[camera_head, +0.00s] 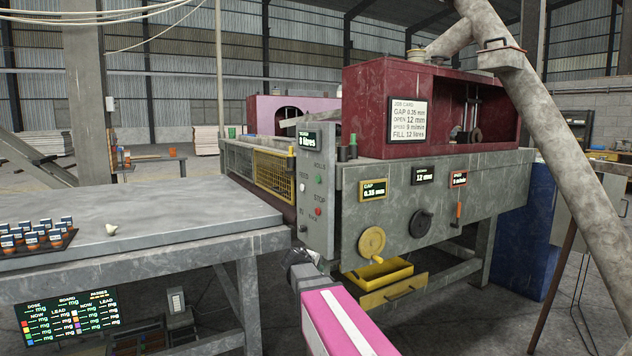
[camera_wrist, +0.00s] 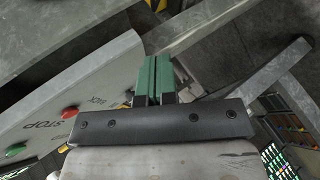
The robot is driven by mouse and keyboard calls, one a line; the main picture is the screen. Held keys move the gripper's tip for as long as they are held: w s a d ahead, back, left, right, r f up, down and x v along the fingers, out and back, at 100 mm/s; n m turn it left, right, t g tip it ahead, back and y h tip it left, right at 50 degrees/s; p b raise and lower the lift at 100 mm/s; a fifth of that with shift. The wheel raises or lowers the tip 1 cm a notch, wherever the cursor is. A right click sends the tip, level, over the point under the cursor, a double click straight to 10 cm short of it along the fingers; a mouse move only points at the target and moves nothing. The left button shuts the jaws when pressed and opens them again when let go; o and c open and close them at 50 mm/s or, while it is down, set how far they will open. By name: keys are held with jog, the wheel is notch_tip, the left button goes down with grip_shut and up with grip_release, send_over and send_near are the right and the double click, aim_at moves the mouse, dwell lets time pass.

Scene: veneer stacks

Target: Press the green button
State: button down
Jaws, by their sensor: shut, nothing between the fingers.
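The green button (camera_head: 319,180) sits on a grey upright control panel (camera_head: 316,238), above a red stop button (camera_head: 319,212). In the wrist view the green button (camera_wrist: 15,150) is at the lower left, with the red button (camera_wrist: 70,112) nearer my gripper. My gripper (camera_wrist: 153,62) has its green fingers shut and empty, apart from both buttons. In the head view my gripper (camera_head: 297,256) is just below the panel's lower end, lower than both buttons; its fingertips are hard to make out there.
A grey table (camera_head: 150,210) with a tray of small cups (camera_head: 35,240) stands left of the panel. Right of it, the machine front carries a yellow handwheel (camera_head: 372,243), a black knob (camera_head: 421,223) and an open yellow drawer (camera_head: 380,272). A yellow mesh guard (camera_head: 273,172) lies behind the panel.

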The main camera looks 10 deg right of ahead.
aim_at(317, 179)
jog(key=w+a+r+n+t, duration=0.3)
jog(key=w+r, duration=0.1)
jog(key=r, duration=0.5)
jog(key=w+a+r+n+t+h, duration=0.1)
jog(key=w+a+r+n+t, duration=0.2)
jog(key=r, duration=0.7)
jog(key=w+a+r+n+t, duration=0.3)
jog(key=w+r+n, duration=0.1)
jog(key=r, duration=0.6)
jog(key=shift+w+a+n+t+h, duration=0.15)
jog(key=shift+w+n+t+h, duration=0.15)
jog(key=shift+w, duration=0.1)
jog(key=w+d, duration=0.2)
jog(key=d, duration=0.6)
jog(key=shift+w+d, duration=0.2)
jog(key=shift+w, duration=0.15)
jog(key=shift+w+d, duration=0.15)
jog(key=shift+d, duration=0.25)
